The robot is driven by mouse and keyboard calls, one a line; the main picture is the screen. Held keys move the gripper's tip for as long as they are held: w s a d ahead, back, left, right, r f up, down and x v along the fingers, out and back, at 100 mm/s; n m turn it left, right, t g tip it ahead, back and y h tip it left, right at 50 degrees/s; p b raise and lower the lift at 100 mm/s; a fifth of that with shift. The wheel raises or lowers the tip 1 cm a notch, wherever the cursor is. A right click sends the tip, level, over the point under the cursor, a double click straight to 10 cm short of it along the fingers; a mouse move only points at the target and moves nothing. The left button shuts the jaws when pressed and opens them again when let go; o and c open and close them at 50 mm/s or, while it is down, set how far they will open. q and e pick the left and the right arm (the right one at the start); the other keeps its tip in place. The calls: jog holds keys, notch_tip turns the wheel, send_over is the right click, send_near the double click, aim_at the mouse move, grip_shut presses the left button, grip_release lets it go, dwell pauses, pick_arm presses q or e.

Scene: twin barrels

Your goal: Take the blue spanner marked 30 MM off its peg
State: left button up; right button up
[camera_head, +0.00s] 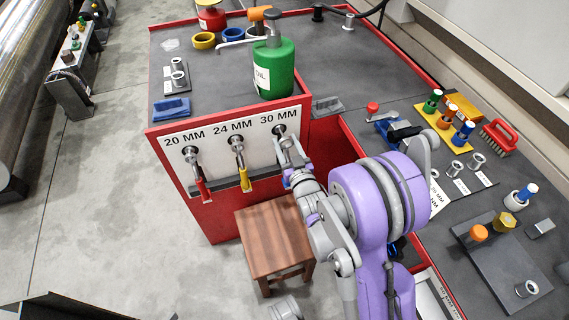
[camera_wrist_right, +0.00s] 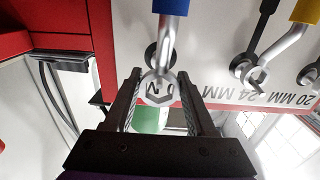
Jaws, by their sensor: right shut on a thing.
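The blue spanner (camera_wrist_right: 171,8) hangs at the peg under the 30 MM label. In the right wrist view its blue handle is at the top edge and its steel ring head (camera_wrist_right: 158,88) lies between my fingers. In the head view my right gripper (camera_head: 292,165) is at the 30 MM peg (camera_head: 279,130) and hides most of this spanner. My right gripper also fills the lower wrist view (camera_wrist_right: 159,95), shut on the spanner's head. The head still appears to be at the peg; the exact fit is unclear.
A yellow-handled spanner (camera_head: 241,170) hangs at 24 MM and a red-handled one (camera_head: 201,185) at 20 MM, left of my gripper. A wooden stool (camera_head: 272,238) stands below. A green bottle (camera_head: 274,70) stands on the red-edged cabinet top above the pegs.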

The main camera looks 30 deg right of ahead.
jog(key=b+v, duration=0.1)
jog(key=v, duration=0.6)
dwell(0.3)
